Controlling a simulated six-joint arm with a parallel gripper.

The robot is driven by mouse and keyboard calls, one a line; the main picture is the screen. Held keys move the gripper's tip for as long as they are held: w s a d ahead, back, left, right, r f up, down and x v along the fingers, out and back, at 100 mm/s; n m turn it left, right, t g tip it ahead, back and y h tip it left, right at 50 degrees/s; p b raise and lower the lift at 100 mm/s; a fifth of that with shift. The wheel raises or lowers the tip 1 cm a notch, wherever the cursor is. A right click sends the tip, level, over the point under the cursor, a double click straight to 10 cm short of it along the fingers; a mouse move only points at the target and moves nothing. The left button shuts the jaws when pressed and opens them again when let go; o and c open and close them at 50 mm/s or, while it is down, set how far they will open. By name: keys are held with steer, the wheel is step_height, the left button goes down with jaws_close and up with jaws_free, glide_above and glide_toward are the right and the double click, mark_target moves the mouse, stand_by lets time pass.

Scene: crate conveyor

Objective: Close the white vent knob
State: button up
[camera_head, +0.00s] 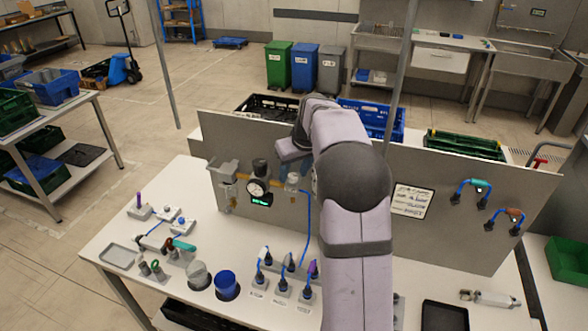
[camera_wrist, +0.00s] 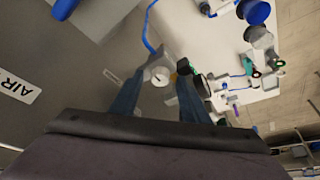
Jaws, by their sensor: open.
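The white vent knob (camera_wrist: 159,76) shows in the wrist view as a small round white face with a dark mark, between my fingertips. My gripper (camera_wrist: 160,82) is open, with one finger on each side of the knob. I cannot tell whether either finger touches it. In the head view a pale fitting (camera_head: 292,182) sits at the right end of the brass pipe on the grey panel (camera_head: 340,215), just below my wrist. A blue hose (camera_head: 308,215) runs down from it. My fingers are mostly hidden in the head view.
A round gauge (camera_head: 257,188) and a black knob (camera_head: 260,166) sit close left of the fitting. Blue-hosed plugs (camera_head: 283,284) stand below on the white table (camera_head: 190,280). A blue cup (camera_head: 226,283) and small fittings are further left.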

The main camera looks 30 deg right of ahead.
steer(key=c, duration=1.1)
steer(key=shift+o, duration=0.2)
steer(key=shift+n, duration=0.3)
steer(key=shift+w+d+n+y, duration=0.1)
steer(key=shift+n+y, duration=0.45)
steer(key=shift+n, duration=0.75)
steer(key=shift+w+d+n+y, duration=0.1)
steer(key=shift+n+y, duration=0.45)
steer(key=shift+n, duration=0.75)
steer(key=o, duration=1.1)
steer(key=shift+s, duration=0.1)
steer(key=shift+c, duration=0.2)
